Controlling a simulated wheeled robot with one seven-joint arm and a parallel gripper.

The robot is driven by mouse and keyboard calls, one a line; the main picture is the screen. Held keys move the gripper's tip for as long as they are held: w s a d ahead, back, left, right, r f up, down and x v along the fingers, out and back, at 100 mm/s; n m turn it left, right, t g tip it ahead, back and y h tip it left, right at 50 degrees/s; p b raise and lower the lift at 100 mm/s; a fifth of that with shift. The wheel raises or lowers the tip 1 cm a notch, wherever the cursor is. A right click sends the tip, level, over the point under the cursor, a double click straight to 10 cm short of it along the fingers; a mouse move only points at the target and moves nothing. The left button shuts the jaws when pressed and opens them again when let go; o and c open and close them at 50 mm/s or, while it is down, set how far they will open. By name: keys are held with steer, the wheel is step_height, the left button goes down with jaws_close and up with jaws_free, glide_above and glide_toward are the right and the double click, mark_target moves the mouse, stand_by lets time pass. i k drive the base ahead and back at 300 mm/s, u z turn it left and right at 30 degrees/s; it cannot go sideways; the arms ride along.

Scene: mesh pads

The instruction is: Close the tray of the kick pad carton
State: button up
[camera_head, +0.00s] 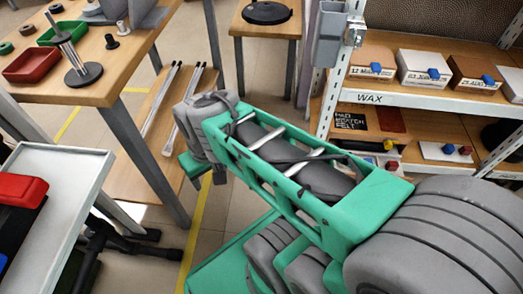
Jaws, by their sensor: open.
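No carton in the head view is legibly marked as the kick pad carton, so I cannot tell which one it is. Several small cartons with blue knobs stand on the white shelf at the upper right: a brown left carton (371,62), a white-fronted middle carton (424,67) and a brown right carton (475,71). On the lower shelf, a white-fronted box (436,153) has a blue and a red knob. A dark item left of it has yellow and red knobs. I cannot tell whether any tray stands out.
My green and grey arm crosses the middle and right, covering part of the lower shelf. A wooden table (112,80) with red and green trays stands at the upper left. A grey cart top (75,170) is at the left. A small wooden table (275,28) stands behind.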

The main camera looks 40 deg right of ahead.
mark_target(362, 149)
steer(key=z, duration=2.35)
steer(key=k, duration=1)
steer(key=u, duration=0.5)
